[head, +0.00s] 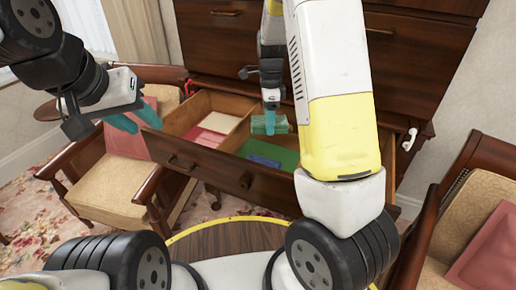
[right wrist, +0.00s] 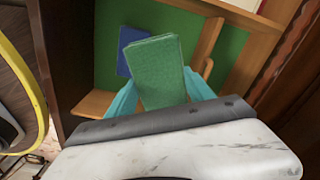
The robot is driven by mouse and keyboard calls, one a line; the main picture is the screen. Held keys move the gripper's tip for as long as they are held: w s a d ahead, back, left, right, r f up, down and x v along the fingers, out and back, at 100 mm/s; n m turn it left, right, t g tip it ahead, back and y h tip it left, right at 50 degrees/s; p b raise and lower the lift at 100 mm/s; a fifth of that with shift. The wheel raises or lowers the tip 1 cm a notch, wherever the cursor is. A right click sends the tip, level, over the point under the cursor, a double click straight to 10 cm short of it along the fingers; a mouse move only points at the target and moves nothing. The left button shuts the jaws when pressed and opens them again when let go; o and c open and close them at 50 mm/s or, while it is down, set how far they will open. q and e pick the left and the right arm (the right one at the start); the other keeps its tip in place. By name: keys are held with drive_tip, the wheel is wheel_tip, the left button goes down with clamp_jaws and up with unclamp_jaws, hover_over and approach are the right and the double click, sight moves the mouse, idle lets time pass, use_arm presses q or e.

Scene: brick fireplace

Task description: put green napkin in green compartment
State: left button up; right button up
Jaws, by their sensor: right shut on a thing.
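The green napkin (head: 260,125) is a folded cloth held by my right gripper (head: 270,129) above the open drawer. In the right wrist view the green napkin (right wrist: 158,72) sits between the two teal fingers, which are shut on it. Below it is the green compartment (head: 287,157), the green-lined right part of the drawer; its green floor also shows in the right wrist view (right wrist: 108,65). A dark blue folded cloth (head: 264,161) lies flat in this compartment. My left gripper (head: 137,119) is open and empty, left of the drawer.
The drawer's left compartment has a red lining and holds a pale folded cloth (head: 218,122). A wooden divider (head: 236,136) separates the compartments. Cushioned chairs stand at left (head: 118,185) and right (head: 488,205). The dark wood dresser (head: 225,55) rises behind.

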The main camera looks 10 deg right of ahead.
drive_tip(key=m, duration=0.3)
drive_tip(key=d+m, duration=0.1)
drive_tip(key=m, duration=0.1)
drive_tip(key=shift+w+f, duration=0.1)
drive_tip(key=shift+f, duration=0.2)
wheel_tip(320, 180, down, 10)
drive_tip(key=shift+r, duration=0.1)
drive_tip(key=shift+f, duration=0.2)
